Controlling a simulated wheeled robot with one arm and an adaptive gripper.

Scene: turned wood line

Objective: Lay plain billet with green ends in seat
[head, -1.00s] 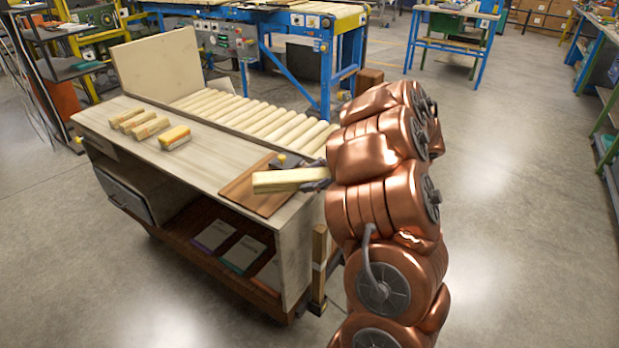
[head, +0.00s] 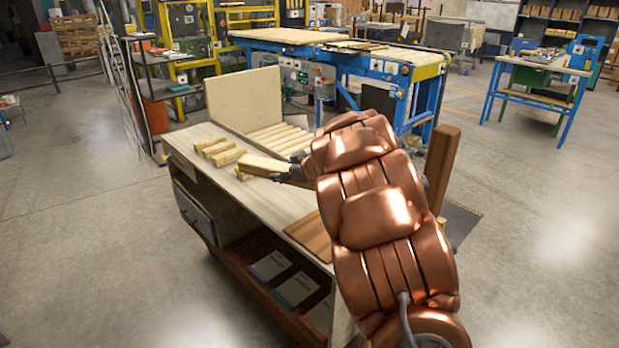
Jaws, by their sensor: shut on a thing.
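My gripper (head: 297,171), partly hidden behind my copper arm, is shut on a pale wooden billet (head: 263,164). It holds the billet over the bench top, beside the row of loose billets; the height of the gap is hard to judge. No green shows on the ends at this size. A further billet of the row may be hidden by the held one. A brown board (head: 312,238) lies at the bench's near end, partly covered by my arm. I cannot make out a seat.
The bench (head: 262,197) has a drawer and a lower shelf with booklets (head: 295,288). Pale rollers (head: 280,138) and an upright panel (head: 245,99) stand behind its top. A brown post (head: 441,168) rises right of my arm. A blue-framed conveyor (head: 400,75) stands behind.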

